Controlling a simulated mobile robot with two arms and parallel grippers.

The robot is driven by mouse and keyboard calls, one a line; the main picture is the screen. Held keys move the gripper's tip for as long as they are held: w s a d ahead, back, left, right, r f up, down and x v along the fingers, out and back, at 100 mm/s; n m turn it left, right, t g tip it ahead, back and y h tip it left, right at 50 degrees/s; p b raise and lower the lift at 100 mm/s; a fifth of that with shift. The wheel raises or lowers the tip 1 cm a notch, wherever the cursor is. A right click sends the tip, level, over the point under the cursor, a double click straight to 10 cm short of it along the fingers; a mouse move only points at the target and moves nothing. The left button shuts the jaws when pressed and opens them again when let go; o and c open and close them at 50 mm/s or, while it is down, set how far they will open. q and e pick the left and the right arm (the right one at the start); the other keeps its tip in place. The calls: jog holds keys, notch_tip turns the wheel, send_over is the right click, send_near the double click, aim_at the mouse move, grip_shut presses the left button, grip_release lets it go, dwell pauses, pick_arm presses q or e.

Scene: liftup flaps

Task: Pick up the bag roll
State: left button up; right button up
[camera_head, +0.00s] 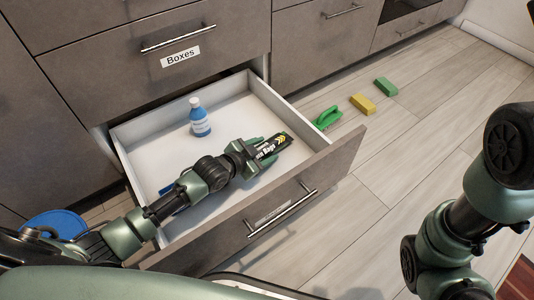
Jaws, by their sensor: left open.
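The bag roll (272,149) is a dark roll with white lettering and yellow marks. It lies inside the open drawer (165,125), towards its front right corner. My left gripper (258,152) reaches over the drawer from the left and is open around the near end of the roll, which shows between its fingers. I cannot tell whether the fingers touch it. The roll's near end is partly hidden by the gripper. My right arm shows at the right edge, over the floor, but its gripper does not show.
A blue bottle (200,118) stands at the back of the drawer. A small blue item (166,189) is partly hidden by my left arm. A green brush-like item (328,117), a yellow block (362,103) and a green block (385,86) lie on the floor right of the drawer.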

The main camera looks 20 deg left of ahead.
pick_arm(q)
jog(key=c, duration=1.2)
jog(key=shift+r, duration=0.1)
grip_shut()
jog(key=shift+r, duration=0.1)
